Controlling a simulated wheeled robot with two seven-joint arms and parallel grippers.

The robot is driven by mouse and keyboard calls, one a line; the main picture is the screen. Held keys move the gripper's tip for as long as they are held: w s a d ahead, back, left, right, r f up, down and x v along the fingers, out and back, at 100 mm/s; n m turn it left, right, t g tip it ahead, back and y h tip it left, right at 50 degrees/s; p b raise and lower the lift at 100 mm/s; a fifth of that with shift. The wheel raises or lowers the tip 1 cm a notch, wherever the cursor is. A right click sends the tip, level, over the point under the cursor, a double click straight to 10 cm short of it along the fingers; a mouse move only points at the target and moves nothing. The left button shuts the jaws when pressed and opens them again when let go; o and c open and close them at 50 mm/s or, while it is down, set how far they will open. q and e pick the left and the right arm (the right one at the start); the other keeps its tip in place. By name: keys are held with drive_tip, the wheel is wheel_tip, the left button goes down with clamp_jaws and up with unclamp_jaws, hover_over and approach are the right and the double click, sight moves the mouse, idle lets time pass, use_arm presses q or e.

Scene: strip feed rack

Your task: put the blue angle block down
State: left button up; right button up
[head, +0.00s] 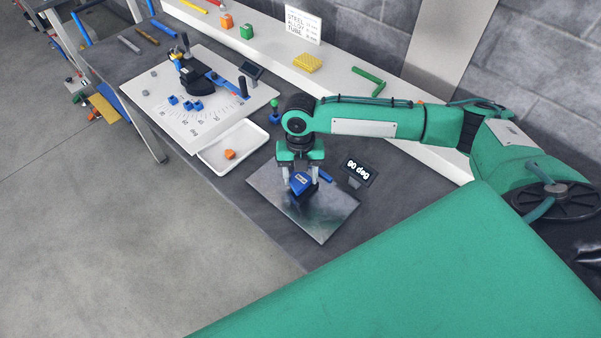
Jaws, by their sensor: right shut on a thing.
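The blue angle block (300,182) is between the fingers of my right gripper (300,187), low over a shiny metal plate (325,216) on the dark bench. My right gripper points down and is shut on the block. A dark shape shows under and beside the block; I cannot tell whether the block touches it or the plate. A small sign reading "90 deg" (358,172) stands at the plate's back right edge. My left gripper is not in view.
A white tray (225,157) with an orange block (230,154) lies left of the plate. Beyond it is a white board (170,118) with a black and blue device and several blue blocks. A white shelf with a yellow block (307,63) and green angle piece (369,80) runs along the wall.

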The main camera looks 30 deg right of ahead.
drive_tip(key=shift+f, duration=0.2)
drive_tip(key=o, duration=1)
drive_tip(key=shift+r, duration=0.1)
wheel_tip(320, 180, up, 13)
drive_tip(key=w+b, duration=0.1)
drive_tip(key=b, duration=0.1)
drive_tip(key=shift+w+d+f, duration=0.2)
drive_tip(key=shift+w+d, duration=0.1)
drive_tip(key=shift+d, duration=0.1)
